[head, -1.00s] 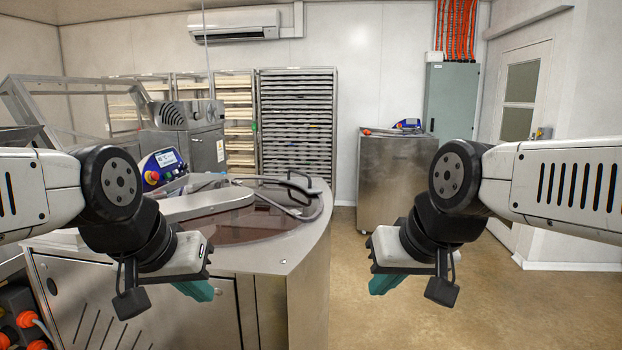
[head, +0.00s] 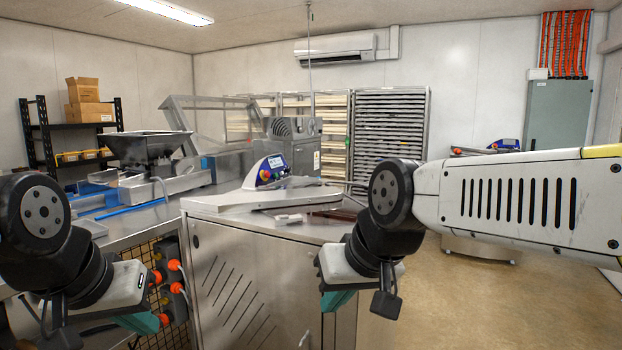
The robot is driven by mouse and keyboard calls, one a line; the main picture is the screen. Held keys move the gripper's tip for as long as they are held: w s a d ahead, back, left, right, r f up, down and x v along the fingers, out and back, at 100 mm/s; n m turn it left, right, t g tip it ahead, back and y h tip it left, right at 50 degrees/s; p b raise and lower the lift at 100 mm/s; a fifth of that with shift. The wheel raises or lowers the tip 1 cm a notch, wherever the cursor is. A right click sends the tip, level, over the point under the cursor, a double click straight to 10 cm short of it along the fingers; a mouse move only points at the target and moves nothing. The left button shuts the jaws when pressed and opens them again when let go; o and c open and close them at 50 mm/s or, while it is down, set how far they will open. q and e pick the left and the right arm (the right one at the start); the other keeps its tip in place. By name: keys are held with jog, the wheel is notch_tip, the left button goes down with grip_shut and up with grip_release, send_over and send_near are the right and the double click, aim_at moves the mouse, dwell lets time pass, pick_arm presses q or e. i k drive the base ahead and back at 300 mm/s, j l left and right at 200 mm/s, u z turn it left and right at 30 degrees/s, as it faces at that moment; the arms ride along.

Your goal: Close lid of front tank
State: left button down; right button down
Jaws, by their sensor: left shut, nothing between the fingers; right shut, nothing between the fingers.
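A steel tempering machine (head: 262,268) stands in front of me, with a flat top and a slotted front panel. The dark brown bowl area (head: 334,214) on its top shows only in part, behind my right arm. I cannot make out a separate lid or its position. My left gripper (head: 141,322) is shut and empty at the lower left, in front of the cable-filled side of the bench. My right gripper (head: 338,300) is shut and empty, in front of the machine's right front in the picture. Neither gripper visibly touches anything.
A steel bench with a hopper (head: 146,146) lies to the left. A control panel (head: 268,171) stands on the machine. Orange connectors (head: 172,277) stick out at the bench's side. A tray rack (head: 388,138) stands behind. Floor (head: 470,305) is clear at the right.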

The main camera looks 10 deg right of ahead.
aim_at(358, 192)
jog(key=i+l+u, duration=0.15)
jog(key=l, duration=0.15)
jog(key=i+l+u, duration=0.2)
jog(key=l, duration=0.15)
jog(key=l+u, duration=0.15)
jog(key=l, duration=0.2)
jog(key=i+l+u, duration=0.2)
jog(key=l, duration=0.15)
jog(key=k, duration=0.1)
